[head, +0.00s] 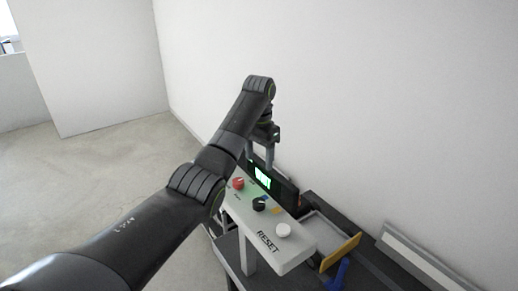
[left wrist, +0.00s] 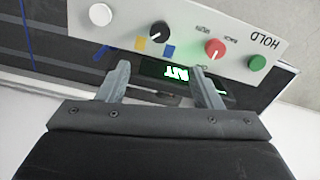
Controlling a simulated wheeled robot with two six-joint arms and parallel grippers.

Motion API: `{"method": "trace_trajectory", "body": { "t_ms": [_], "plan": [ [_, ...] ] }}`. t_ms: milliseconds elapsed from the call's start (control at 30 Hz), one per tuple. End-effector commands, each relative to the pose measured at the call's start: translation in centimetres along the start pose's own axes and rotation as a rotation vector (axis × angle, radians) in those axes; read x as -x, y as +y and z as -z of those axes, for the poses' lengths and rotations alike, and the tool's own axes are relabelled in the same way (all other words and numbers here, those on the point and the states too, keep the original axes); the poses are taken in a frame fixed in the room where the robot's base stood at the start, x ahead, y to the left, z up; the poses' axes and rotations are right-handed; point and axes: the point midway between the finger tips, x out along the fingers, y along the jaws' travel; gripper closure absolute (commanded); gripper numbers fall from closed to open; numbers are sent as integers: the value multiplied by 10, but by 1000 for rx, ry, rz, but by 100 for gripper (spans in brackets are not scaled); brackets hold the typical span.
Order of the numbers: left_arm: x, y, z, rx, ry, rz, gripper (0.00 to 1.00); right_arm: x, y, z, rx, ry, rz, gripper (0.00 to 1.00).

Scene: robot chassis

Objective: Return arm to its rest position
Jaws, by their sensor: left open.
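My left arm reaches across the head view from the lower left. Its gripper (head: 262,160) points down at the back edge of a white control panel, near a black display unit with a lit green and white screen (head: 263,177). In the left wrist view the gripper (left wrist: 160,82) shows two grey fingers spread apart with nothing held between them. The panel (left wrist: 185,35) lies beyond the fingertips, and the screen (left wrist: 178,72) shows between the fingers. Whether a fingertip touches anything cannot be told. My right gripper is not in view.
The panel carries a red knob (head: 238,183), a black knob (head: 259,205) and a white button (head: 283,230) by the word RESET. A green button (left wrist: 257,62) shows in the wrist view. A tray with a yellow edge (head: 341,252) and a blue object (head: 339,272) sit right. A white wall stands close behind.

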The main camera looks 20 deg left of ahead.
Motion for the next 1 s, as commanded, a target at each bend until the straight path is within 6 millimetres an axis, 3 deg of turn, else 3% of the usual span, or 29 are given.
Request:
{"method": "trace_trajectory", "body": {
  "t_ms": [200, 600, 767, 1000],
  "plan": [
    [10, 0, 0, 0, 0, 0, 41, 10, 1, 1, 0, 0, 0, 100],
    [3, -1, -1, 2, 2, 1, 41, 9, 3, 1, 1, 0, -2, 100],
    [-37, -4, -14, 25, 12, 9, 41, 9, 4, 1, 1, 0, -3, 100],
    [-131, -5, -63, 94, 57, 36, 41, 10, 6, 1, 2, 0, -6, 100]
  ]
}}
